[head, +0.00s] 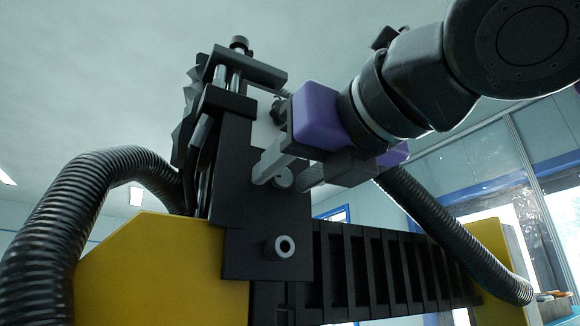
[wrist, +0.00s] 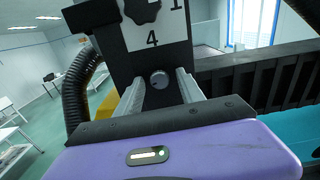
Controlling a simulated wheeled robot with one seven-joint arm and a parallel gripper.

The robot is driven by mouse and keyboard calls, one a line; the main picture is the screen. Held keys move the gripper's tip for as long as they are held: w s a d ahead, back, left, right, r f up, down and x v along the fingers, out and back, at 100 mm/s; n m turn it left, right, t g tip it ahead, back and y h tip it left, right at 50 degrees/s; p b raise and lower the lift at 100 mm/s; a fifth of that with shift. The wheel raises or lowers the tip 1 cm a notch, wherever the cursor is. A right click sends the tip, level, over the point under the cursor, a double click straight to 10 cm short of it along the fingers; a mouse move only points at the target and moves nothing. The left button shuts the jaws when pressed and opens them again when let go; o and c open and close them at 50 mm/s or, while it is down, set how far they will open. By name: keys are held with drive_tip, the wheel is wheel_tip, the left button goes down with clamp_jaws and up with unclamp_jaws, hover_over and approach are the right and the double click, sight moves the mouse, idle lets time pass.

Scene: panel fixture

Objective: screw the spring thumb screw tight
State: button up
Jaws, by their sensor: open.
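A small round grey knob, which looks like the spring thumb screw (wrist: 160,79), sits on the front of a black upright plate (head: 237,200). It also shows in the head view (head: 283,179). My gripper (head: 285,174), with a purple body, is open, one finger on each side of this knob. In the wrist view a gap shows between the knob and each finger of my gripper (wrist: 160,84). Whether the fingertips reach past the knob's face is hard to tell.
A hollow silver cylinder (head: 280,247) sticks out lower on the plate. A black lobed knob (wrist: 142,10) and a white number plate (wrist: 166,32) are above the screw. Ribbed black hoses (head: 65,220) flank the yellow fixture (head: 150,265). A black slotted rail (head: 380,268) runs right.

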clamp_jaws()
idle(0.4)
